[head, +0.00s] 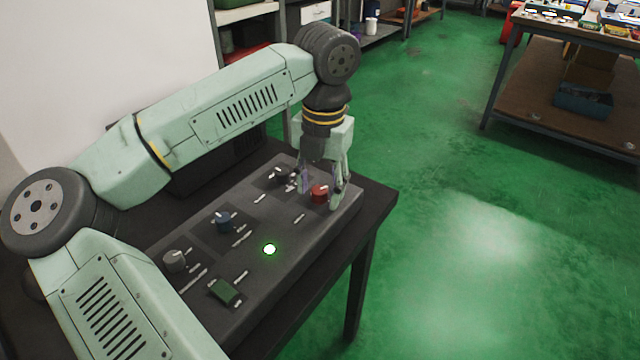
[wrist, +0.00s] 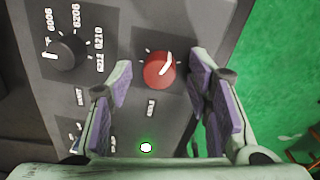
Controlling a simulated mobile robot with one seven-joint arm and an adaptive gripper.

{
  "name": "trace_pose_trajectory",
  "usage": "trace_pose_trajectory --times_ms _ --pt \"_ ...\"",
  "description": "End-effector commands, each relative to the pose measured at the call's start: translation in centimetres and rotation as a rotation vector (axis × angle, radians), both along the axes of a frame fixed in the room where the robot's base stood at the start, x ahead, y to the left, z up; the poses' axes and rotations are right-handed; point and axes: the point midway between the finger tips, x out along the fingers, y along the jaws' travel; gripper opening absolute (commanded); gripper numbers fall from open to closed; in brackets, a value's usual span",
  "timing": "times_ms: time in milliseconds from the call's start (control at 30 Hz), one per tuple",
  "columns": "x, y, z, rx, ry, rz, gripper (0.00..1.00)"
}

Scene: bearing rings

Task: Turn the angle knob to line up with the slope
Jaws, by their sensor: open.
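The control panel (head: 203,285) lies on a dark table and carries several knobs with small labels. A red knob (head: 320,190) sits near its far right end. In the wrist view the red knob (wrist: 155,75) has a white pointer aimed up and to the right, with tick marks around it. Its label is too small to read surely, so I cannot tell whether it is the angle knob. My gripper (wrist: 163,72) is open, its purple-padded fingers on either side of the red knob with gaps showing. In the head view my gripper (head: 319,197) points down over that knob.
A black knob (wrist: 68,52) with number labels is left of the red one. A blue knob (head: 222,222), a grey knob (head: 174,261), a green rectangular control (head: 224,291) and a lit green lamp (head: 269,249) are also on the panel. Green floor lies right of the table.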

Motion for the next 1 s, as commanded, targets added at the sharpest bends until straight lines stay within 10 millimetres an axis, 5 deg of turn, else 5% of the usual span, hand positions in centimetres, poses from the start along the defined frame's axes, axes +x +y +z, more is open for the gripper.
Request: trace_pose_trajectory --times_ms 233,700,1000 --pt "0.0 0.0 0.9 0.002 -0.002 0.001 0.46" --pt "-0.2 -0.4 10.0 0.000 -0.002 0.001 0.46" --pt "-0.2 -0.5 12.0 0.000 0.000 0.000 0.46"
